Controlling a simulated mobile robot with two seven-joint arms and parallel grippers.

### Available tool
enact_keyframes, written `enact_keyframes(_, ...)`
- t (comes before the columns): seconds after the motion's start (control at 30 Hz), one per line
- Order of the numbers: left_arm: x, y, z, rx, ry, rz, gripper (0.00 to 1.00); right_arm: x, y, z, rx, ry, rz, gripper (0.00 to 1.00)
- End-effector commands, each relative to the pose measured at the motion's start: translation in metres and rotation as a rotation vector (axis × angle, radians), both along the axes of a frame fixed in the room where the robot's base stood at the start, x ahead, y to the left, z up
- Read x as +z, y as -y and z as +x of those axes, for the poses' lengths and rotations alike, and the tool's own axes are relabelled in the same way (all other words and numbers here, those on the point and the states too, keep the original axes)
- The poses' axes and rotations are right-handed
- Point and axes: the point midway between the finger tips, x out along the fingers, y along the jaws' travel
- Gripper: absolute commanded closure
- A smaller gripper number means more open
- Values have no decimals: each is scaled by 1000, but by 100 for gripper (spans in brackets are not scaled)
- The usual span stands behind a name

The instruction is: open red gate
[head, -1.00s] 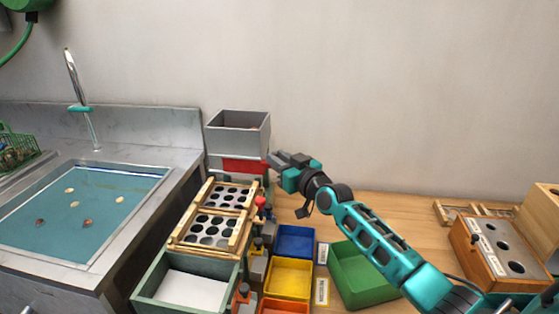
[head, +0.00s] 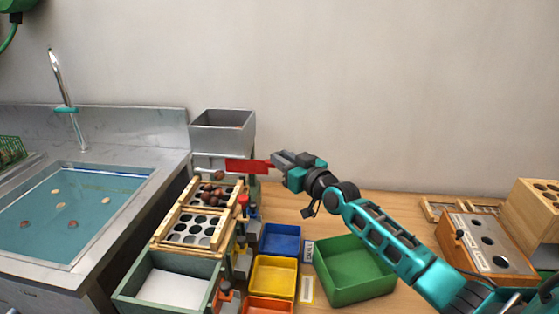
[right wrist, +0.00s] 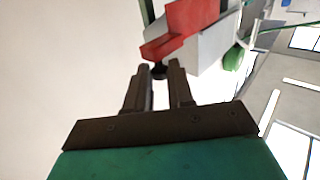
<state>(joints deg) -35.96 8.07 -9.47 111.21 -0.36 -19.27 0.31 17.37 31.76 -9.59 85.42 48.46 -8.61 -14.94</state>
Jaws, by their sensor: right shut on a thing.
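The red gate (head: 246,166) is a flat red plate at the foot of the grey hopper (head: 222,132) in the head view. It is slid out to the right, and chestnuts (head: 213,195) lie on the perforated sorting tray below. My left gripper is not in view.
A sink (head: 75,212) with water is at left. A wooden block with holes (head: 487,245) is at right. The wall behind is bare.

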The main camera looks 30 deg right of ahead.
Motion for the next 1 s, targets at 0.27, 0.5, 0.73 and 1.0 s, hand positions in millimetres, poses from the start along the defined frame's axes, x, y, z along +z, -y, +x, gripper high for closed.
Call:
enact_keyframes(0.27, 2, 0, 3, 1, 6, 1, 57, -1, 0, 0, 0, -1, 2, 69)
enact_keyframes(0.5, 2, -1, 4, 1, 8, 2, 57, 0, 0, 0, 0, -1, 1, 51)
enact_keyframes(0.73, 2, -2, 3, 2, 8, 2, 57, 0, 0, -1, 0, 0, 2, 51)
enact_keyframes(1.0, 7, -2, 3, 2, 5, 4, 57, -1, 4, -30, 1, -4, -2, 51)
